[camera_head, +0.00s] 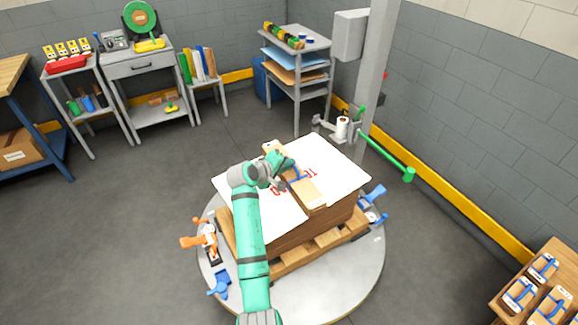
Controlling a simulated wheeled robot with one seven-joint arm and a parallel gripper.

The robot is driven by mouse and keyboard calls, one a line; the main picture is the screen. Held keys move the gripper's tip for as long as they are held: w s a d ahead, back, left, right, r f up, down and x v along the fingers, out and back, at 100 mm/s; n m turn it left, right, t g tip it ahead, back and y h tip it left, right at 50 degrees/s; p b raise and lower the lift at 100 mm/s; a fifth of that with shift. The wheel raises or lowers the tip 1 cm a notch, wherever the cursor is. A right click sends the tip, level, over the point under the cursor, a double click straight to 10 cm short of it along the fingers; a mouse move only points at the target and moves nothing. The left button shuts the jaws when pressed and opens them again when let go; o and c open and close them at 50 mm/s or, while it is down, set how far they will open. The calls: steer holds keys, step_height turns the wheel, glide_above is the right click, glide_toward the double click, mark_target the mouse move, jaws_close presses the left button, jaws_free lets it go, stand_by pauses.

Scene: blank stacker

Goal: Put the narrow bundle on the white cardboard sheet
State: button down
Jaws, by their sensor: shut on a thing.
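The narrow bundle (308,194) is a long light-brown slab with a blue strap around it. It lies at a slant over the white cardboard sheet (242,188), and its near end reaches the sheet's front edge. I cannot tell whether it touches the sheet or is held just above it. The sheet has red print, partly covered by the bundle and my arm, and tops a brown stack on a wooden pallet. My gripper (288,175) is shut on the bundle near its middle, and the wrist partly hides the fingertips.
The pallet (320,246) stands on a round grey platform (330,292) with orange and blue clamps around it. A green bar (385,152) sticks out from a grey column (372,75) behind the stack. More strapped bundles (543,268) lie on a wooden table at lower right.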

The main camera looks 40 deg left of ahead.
steer(key=c, duration=2.3)
jaws_free()
steer(key=shift+f, duration=0.1)
steer(key=o, duration=0.5)
steer(key=shift+c, duration=0.2)
steer(key=v, duration=1.2)
steer(key=shift+w, duration=0.15)
